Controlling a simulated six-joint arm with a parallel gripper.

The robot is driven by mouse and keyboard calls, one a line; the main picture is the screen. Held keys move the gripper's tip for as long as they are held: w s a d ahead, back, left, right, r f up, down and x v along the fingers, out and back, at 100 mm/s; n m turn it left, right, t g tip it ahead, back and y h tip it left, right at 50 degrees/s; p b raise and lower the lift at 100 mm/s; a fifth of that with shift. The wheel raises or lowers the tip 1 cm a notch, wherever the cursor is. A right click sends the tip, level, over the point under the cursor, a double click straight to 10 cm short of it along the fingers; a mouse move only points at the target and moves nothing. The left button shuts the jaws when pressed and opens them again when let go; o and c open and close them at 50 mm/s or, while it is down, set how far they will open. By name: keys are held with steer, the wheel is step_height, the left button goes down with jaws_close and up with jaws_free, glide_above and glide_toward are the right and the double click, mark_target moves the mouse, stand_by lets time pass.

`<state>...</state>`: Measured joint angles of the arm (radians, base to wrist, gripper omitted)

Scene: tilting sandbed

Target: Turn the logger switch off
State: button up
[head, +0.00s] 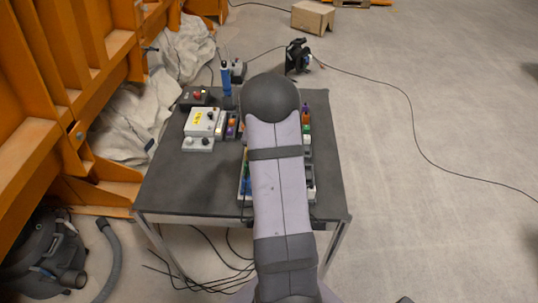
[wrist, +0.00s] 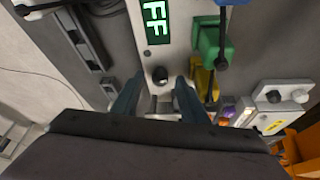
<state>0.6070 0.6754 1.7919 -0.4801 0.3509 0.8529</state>
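My gripper (wrist: 158,86) is open, with one finger on each side of the switch and visible gaps between. Whether the fingers are level with it in height I cannot tell. In the head view my arm hides the gripper, the switch and most of the panel.
A white box with a yellow label (head: 202,122) sits left on the dark table (head: 180,185). A blue upright tool (head: 226,80) stands behind it.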

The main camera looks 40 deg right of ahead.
steer(key=shift+f, duration=0.3)
steer(key=shift+c, duration=0.6)
jaws_close()
steer(key=n+p, duration=0.1)
steer(key=p, duration=0.2)
steer(key=shift+d+r+t, duration=0.1)
steer(key=shift+r+t, duration=0.2)
steer(key=shift+r, duration=0.1)
steer(key=n+p, duration=0.1)
steer(key=p, duration=0.2)
steer(key=shift+f+n+y, duration=0.15)
steer(key=shift+n+y, duration=0.15)
steer(key=shift+f+p, duration=0.15)
steer(key=shift+p, duration=0.3)
steer(key=shift+t, duration=0.3)
